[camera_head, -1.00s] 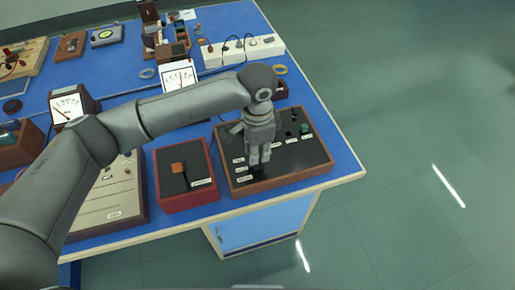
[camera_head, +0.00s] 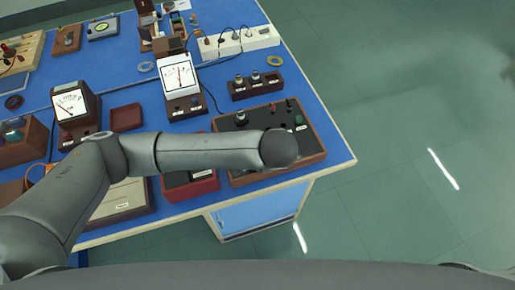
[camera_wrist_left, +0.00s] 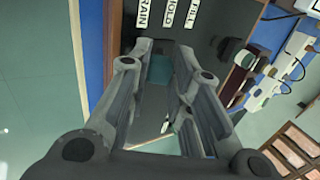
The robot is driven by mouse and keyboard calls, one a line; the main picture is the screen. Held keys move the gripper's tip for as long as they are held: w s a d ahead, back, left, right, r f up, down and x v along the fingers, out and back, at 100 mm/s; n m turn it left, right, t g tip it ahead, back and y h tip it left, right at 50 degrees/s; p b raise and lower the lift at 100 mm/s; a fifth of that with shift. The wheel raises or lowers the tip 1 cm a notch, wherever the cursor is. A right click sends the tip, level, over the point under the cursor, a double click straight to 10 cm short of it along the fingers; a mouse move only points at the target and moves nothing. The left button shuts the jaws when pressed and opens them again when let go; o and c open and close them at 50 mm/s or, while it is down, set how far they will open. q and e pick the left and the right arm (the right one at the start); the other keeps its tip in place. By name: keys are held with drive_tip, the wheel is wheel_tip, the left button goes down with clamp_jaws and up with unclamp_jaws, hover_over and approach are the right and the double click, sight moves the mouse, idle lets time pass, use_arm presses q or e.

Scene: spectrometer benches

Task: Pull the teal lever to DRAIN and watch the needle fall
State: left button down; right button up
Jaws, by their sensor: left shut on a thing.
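The teal lever (camera_wrist_left: 160,68) shows between the fingers of my left gripper (camera_wrist_left: 162,50) in the left wrist view. The fingers are shut on it. The white labels DRAIN (camera_wrist_left: 146,12), HOLD (camera_wrist_left: 171,14) and FILL (camera_wrist_left: 192,14) lie just beyond the fingertips on the dark panel. I cannot tell which label the lever points to. In the head view my left wrist covers the gripper and lever over the front of the wood-framed panel (camera_head: 312,159). Two white-faced meters, one upright (camera_head: 180,75) and one at left (camera_head: 70,103), stand on the bench. My right gripper is out of view.
A red box (camera_head: 203,187) stands left of the panel, partly under my forearm. A block with knobs (camera_head: 252,87) and a white socket strip (camera_head: 238,41) lie behind it. The bench's right edge (camera_head: 336,130) is near, with open floor beyond.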

use_arm(q)
drive_tip(key=shift+s, duration=0.1)
idle(0.3)
drive_tip(key=c, duration=1.3)
unclamp_jaws()
drive_tip(key=shift+v, duration=5.95)
